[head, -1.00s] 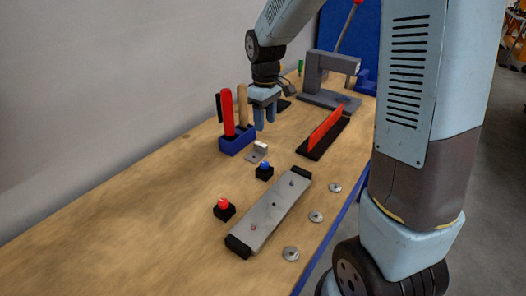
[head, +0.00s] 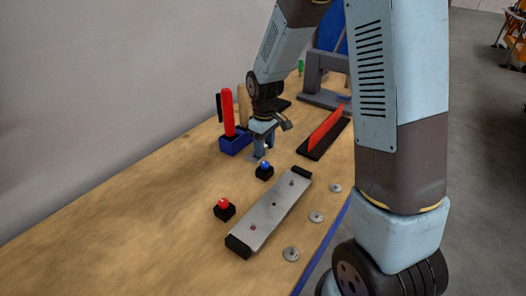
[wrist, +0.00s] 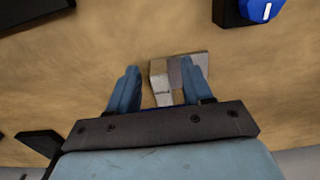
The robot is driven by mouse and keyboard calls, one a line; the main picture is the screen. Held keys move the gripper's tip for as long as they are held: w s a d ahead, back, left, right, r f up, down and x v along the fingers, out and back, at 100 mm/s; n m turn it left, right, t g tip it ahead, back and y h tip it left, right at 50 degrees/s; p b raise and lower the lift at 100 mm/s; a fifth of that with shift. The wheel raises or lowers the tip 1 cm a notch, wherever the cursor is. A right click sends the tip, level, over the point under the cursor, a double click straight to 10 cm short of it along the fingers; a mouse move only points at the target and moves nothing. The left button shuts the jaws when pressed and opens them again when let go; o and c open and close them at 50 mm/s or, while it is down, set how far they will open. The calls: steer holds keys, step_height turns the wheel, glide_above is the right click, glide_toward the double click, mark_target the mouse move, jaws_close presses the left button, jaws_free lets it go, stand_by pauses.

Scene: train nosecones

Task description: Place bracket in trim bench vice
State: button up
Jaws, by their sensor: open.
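The bracket is a small light-grey metal angle piece on the wooden bench. In the wrist view the bracket (wrist: 159,80) has its upright part between my open fingers, and its flat part reaches behind the right finger. My gripper (head: 262,150) points down just over the bracket in the head view and hides most of it. In the wrist view my gripper (wrist: 160,68) has its fingers apart, and I cannot tell whether they touch the bracket. I cannot tell for sure which fixture is the trim bench vice; a long grey metal fixture with black ends (head: 268,219) lies nearer.
A blue holder with upright tools (head: 235,144) stands close left of my gripper. A blue button (head: 265,167) and a red button (head: 223,206) stand in front. A red panel on a black base (head: 325,130) is to the right. The front left bench is clear.

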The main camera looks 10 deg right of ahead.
jaws_close()
stand_by(0.4)
steer(key=shift+r, duration=0.6)
steer(key=s+r, duration=1.1)
steer(key=s, duration=0.3)
steer(key=shift+r, duration=0.4)
